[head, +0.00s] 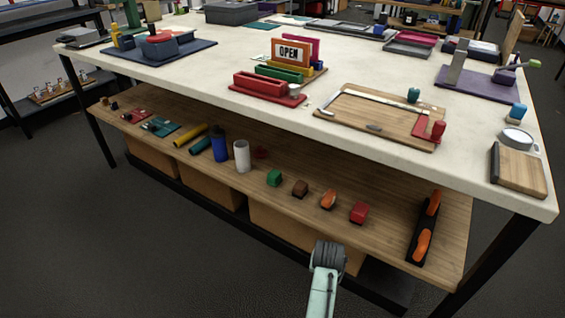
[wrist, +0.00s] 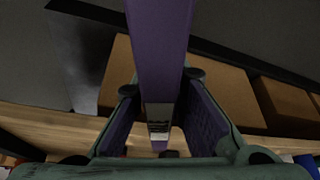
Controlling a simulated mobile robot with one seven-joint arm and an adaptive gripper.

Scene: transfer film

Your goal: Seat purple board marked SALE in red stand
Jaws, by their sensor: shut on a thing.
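A purple board (wrist: 161,45) stands between the fingers of my gripper (wrist: 160,85) in the wrist view, and my gripper is shut on it. A pale patch shows on its lower part, but I cannot read any word there. The red stand (head: 262,87), a long block with a slot, sits on the white table top in the head view. Its slot looks empty. In the head view my arm shows at the bottom, below the lower shelf's front edge; my gripper and the board cannot be made out there.
A green stand (head: 279,73) and a board marked OPEN (head: 290,52) are just behind the red stand. A wooden board with a frame (head: 378,115) lies to the right. The lower shelf (head: 390,222) holds several small blocks and cylinders. Cardboard boxes (wrist: 240,98) are below it.

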